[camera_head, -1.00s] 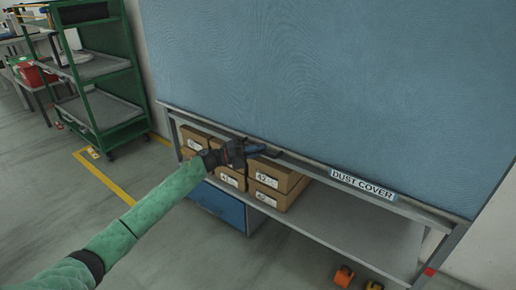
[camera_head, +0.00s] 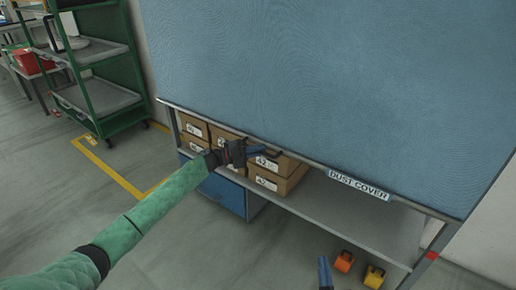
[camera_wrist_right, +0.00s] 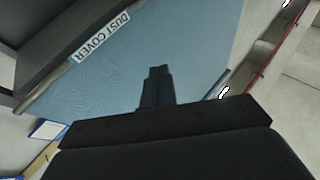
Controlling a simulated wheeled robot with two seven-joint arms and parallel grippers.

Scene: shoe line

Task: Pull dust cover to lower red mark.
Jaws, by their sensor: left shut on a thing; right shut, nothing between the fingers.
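The blue dust cover (camera_head: 330,85) hangs as a broad sheet over the upper rack. Its grey bottom bar (camera_head: 300,160) carries a "DUST COVER" label (camera_head: 358,186), also seen in the right wrist view (camera_wrist_right: 102,38). A red mark (camera_head: 432,255) is on the right rack post, below the bar. My left gripper (camera_head: 262,152) is shut on the bar's dark handle (camera_head: 272,153), left of the label.
Cardboard boxes (camera_head: 275,183) stand on the grey shelf (camera_head: 345,215) behind and below the bar. A blue cabinet (camera_head: 222,193) sits beneath. Orange (camera_head: 344,261) and yellow (camera_head: 374,277) objects are low at right. A green cart (camera_head: 100,75) stands far left; floor between is clear.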

